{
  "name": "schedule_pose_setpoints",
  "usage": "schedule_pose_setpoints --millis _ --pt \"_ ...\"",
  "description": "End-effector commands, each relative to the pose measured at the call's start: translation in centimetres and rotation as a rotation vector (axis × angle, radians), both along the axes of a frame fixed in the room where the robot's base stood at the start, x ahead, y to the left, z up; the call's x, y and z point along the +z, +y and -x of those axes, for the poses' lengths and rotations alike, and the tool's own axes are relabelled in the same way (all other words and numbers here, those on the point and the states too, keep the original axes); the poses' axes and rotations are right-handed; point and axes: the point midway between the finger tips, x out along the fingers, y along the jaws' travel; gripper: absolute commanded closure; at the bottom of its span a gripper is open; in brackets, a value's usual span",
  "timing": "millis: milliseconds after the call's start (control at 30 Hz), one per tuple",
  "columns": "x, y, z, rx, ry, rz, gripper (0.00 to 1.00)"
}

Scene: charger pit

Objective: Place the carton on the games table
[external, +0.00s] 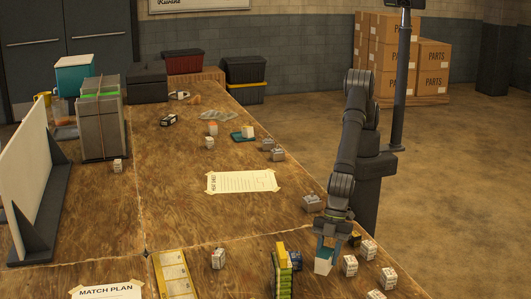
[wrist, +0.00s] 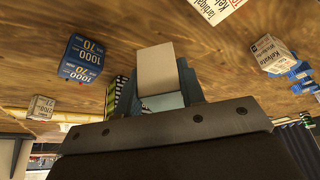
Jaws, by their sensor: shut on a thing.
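My gripper (external: 325,248) is at the front right of the wooden table (external: 170,215), pointing down. It is shut on a small carton (external: 323,266) with a pale face and teal showing at its edges. In the wrist view, the carton's plain beige face (wrist: 155,68) shows between the blue-grey fingers of my gripper (wrist: 157,85). The fingers cover its sides. The carton is close above the wood; whether it touches cannot be told. No label marks out a games table; the wooden surface has a seam running across it near the front.
Several small white boxes (external: 350,265) stand just right of my gripper. A green and yellow stack (external: 283,273) stands to its left. A blue box (wrist: 83,58) shows in the wrist view. A taped paper (external: 242,181) lies mid-table. The wood left of that paper is clear.

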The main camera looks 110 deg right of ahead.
Motion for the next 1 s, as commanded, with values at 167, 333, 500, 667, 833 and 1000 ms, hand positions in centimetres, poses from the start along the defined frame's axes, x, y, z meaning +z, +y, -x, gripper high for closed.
schedule_pose_setpoints --millis 167,333,500,667,833,1000 --pt "-1.5 0.1 0.1 -0.001 0.002 0.001 0.87" --pt "-3.9 0.1 0.1 -0.001 0.001 -0.001 0.87" --pt "-4.0 0.2 0.0 0.0 0.0 -0.003 0.87" --pt "-4.2 0.1 0.1 -0.001 0.0 -0.002 0.87" --pt "-4.3 0.1 0.1 -0.001 0.0 -0.002 0.44" --pt "-4.3 0.1 0.1 -0.001 0.0 -0.002 0.42"
